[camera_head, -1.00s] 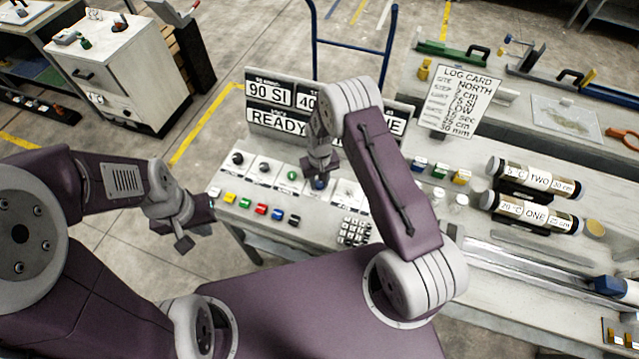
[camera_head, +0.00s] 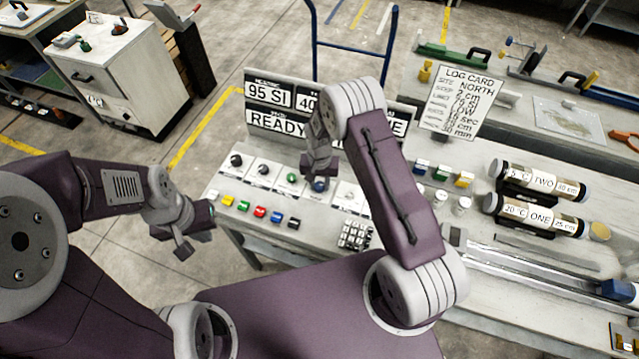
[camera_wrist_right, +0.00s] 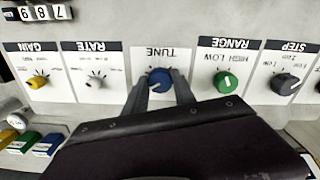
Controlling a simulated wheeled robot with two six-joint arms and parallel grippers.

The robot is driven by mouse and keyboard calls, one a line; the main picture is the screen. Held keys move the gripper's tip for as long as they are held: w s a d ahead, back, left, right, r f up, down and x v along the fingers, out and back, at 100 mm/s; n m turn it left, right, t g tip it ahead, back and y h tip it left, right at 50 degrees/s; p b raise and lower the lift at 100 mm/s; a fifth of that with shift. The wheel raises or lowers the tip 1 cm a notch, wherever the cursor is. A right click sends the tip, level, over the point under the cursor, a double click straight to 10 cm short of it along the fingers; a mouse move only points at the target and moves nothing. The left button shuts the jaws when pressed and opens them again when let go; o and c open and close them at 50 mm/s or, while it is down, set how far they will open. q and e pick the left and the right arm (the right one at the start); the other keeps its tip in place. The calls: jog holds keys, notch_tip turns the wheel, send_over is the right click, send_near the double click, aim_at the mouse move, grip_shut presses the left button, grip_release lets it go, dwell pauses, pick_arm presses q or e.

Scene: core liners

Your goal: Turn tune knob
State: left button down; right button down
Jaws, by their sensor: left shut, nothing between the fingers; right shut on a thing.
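The blue tune knob (camera_wrist_right: 159,80) sits on the white panel under the TUNE label in the right wrist view, upside down there. My right gripper (camera_wrist_right: 160,88) is shut on it, one finger on each side. In the head view the right gripper (camera_head: 318,178) reaches down to the panel, and the blue knob (camera_head: 320,186) shows just below it. The display board (camera_head: 280,110) behind reads 95 SI and READY; its right part is hidden by my arm. My left gripper (camera_head: 196,232) is shut and empty, off the left edge of the console.
Next to the tune knob are the green range knob (camera_wrist_right: 226,82), the dark step knob (camera_wrist_right: 285,84), the grey rate knob (camera_wrist_right: 95,82) and the yellow gain knob (camera_wrist_right: 37,82). Coloured buttons (camera_head: 260,212) and a keypad (camera_head: 355,236) lie in front. A log card (camera_head: 460,98) stands at the right.

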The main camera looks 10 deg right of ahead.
aim_at(320, 185)
jog(key=shift+w+r, duration=0.15)
jog(key=c, duration=1.1)
grip_release()
jog(key=shift+o, duration=0.3)
notch_tip(320, 185, up, 9)
jog(key=b, duration=0.2)
